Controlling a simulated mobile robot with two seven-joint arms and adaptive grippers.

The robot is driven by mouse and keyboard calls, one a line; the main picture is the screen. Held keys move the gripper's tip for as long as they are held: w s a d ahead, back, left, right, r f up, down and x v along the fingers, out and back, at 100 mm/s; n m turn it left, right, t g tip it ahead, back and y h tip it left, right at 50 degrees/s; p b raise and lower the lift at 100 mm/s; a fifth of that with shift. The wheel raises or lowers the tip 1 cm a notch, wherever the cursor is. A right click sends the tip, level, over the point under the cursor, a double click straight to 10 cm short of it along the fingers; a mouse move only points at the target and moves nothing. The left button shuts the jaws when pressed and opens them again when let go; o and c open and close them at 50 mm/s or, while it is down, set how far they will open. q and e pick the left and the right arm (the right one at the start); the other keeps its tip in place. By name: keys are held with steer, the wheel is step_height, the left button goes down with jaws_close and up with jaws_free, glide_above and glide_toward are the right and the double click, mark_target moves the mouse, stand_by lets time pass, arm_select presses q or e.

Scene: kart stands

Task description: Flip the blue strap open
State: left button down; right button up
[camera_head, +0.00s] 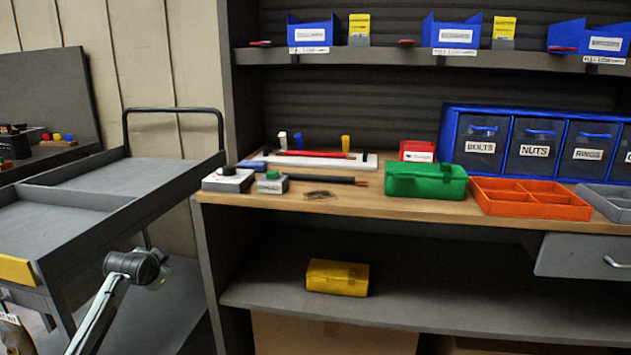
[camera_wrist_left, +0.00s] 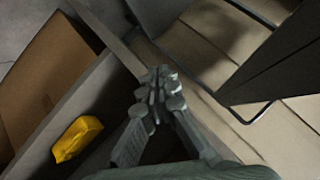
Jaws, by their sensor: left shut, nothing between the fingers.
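No blue strap can be made out for certain. A small blue piece (camera_head: 252,165) lies at the left end of the workbench top, by a long pale holder, too small to tell what it is. My left gripper (camera_wrist_left: 158,85) is shut and empty in the left wrist view, in front of the side of the shelf unit. A yellow box (camera_wrist_left: 77,138) shows to its lower left there, apart from it. Part of my left arm (camera_head: 120,285) shows at lower left in the head view. My right gripper is not in view.
The yellow box (camera_head: 337,277) sits on the lower shelf. A green box (camera_head: 426,181), an orange divided tray (camera_head: 530,198) and blue drawers (camera_head: 480,147) stand on the workbench (camera_head: 375,205). A grey cart (camera_head: 100,190) with a raised handle stands at left. Blue bins line the upper shelf.

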arm_select(q)
steer(key=s+d+f+n+g, duration=0.2)
steer(key=s+f, duration=0.7)
steer(key=f, duration=0.3)
steer(key=s+d+f+n+g, duration=0.1)
steer(key=s+f+n, duration=0.2)
steer(key=s+f, duration=0.7)
steer(key=s+d+f+g, duration=0.1)
steer(key=s+d+f, duration=0.1)
steer(key=s+f, duration=0.4)
steer(key=s+d+f+g, duration=0.2)
steer(key=s+f, duration=0.3)
steer(key=s, duration=0.9)
steer(key=s+d+f+g+h, duration=0.1)
steer(key=s+d+f+g, duration=0.1)
steer(key=s+f, duration=0.4)
steer(key=s+d, duration=0.1)
steer(key=s, duration=0.3)
steer(key=shift+f+m, duration=0.3)
